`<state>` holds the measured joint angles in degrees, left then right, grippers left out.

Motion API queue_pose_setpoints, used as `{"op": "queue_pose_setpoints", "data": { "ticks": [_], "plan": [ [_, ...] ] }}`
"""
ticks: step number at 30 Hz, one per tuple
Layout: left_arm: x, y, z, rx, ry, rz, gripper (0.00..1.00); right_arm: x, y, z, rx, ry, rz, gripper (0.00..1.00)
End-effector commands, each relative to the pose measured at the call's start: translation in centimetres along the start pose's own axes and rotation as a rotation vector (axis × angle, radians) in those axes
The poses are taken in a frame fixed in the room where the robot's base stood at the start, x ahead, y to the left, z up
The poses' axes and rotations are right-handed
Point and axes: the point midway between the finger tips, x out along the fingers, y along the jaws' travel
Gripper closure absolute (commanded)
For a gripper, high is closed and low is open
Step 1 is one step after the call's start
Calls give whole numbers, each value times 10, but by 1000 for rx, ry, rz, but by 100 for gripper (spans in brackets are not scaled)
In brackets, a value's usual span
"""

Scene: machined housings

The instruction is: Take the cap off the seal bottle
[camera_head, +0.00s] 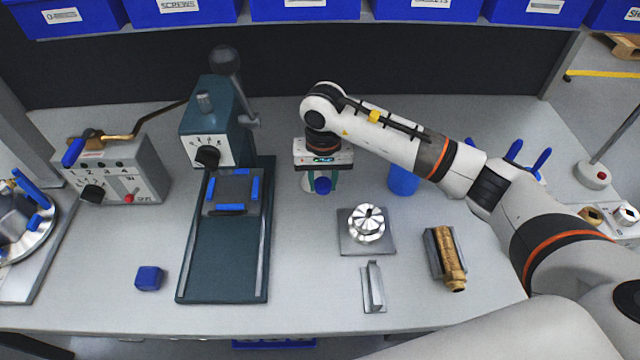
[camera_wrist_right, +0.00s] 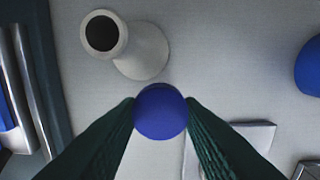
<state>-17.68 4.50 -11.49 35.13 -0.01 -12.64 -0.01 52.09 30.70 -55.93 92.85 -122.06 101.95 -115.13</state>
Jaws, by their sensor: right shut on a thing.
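The seal bottle (camera_wrist_right: 147,52) is pale, with a dark open mouth, and stands on the bench in the right wrist view. In the head view only a bit of it (camera_head: 307,184) shows under my right gripper. The round blue cap (camera_wrist_right: 160,111) is between the green fingers of my right gripper (camera_wrist_right: 160,113), which is shut on it. The cap is off the bottle's mouth and beside the bottle in the wrist view. The cap (camera_head: 323,186) and right gripper (camera_head: 322,182) also show in the head view. My left gripper is out of view.
A teal press (camera_head: 222,250) stands to the left, with a blue block (camera_head: 149,278) and a grey control box (camera_head: 125,172) beyond. A blue cylinder (camera_head: 403,181) is to the right. A plate with a silver part (camera_head: 367,224) and a brass part (camera_head: 449,260) lie nearer.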

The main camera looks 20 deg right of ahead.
Motion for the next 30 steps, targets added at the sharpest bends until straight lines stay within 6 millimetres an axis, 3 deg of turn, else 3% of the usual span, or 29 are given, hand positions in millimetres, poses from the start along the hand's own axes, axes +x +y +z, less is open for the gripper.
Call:
{"op": "queue_pose_setpoints", "data": {
  "ticks": [7,18,19,22,23,30],
  "plan": [
    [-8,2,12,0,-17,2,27,32,0,-1,-1,3,-1,94],
    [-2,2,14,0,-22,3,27,37,0,0,-2,0,-1,94],
    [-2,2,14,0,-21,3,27,37,0,0,-1,0,-1,65],
    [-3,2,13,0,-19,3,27,36,0,0,-1,1,-1,49],
    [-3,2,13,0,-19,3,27,36,0,0,-1,1,-1,45],
    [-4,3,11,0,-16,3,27,36,0,-1,-1,1,-1,45]
  ]
}}
